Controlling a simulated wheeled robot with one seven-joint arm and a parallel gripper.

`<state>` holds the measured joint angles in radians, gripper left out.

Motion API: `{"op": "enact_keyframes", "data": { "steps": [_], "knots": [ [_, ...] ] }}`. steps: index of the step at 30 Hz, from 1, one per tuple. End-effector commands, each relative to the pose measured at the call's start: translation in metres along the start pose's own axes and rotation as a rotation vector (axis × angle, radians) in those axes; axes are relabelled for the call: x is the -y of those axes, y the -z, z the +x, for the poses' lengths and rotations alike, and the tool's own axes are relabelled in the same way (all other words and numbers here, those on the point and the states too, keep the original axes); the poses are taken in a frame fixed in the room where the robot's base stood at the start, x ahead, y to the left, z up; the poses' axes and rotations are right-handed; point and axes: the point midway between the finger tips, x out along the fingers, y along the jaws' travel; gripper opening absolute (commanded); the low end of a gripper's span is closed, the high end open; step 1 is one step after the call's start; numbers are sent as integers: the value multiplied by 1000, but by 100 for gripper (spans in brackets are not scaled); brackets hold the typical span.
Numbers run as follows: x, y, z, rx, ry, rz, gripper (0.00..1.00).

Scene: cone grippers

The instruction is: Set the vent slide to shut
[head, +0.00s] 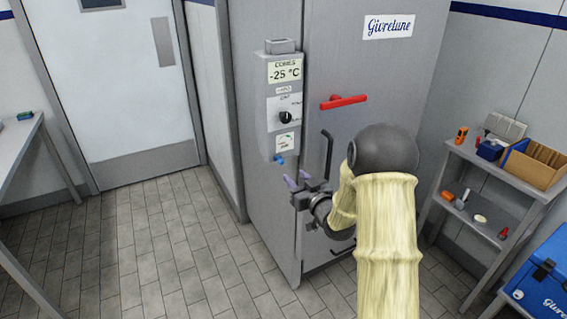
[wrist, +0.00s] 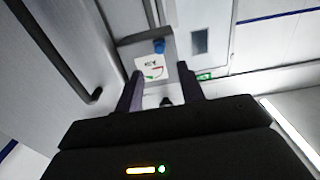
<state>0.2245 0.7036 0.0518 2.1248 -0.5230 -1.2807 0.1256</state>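The vent slide appears to be the small blue knob (head: 279,160) at the bottom of the grey control panel on the cabinet's side. It also shows in the wrist view (wrist: 159,46), beside a white label (wrist: 149,68) with red and green marks. Which end of its travel it sits at is too small to tell. My gripper (head: 297,179) is just below and to the right of the knob in the head view, apart from it. Its two purple fingers are spread with nothing between them, and in the wrist view the knob lies beyond the fingertips.
The panel also carries a -25 °C display (head: 284,71) and a black dial (head: 286,117). A dark vertical handle (head: 327,155) stands close to the right of my gripper, with a red lever (head: 343,102) above. Floor to the left is clear.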

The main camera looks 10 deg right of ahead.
Motion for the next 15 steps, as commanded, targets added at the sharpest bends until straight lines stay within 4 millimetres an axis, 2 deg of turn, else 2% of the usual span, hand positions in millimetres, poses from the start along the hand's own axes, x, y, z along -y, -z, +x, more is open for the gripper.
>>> {"op": "enact_keyframes", "data": {
  "steps": [6,15],
  "knots": [
    [0,1,38,-1,1,0,39],
    [0,1,79,0,1,0,39]
  ]
}}
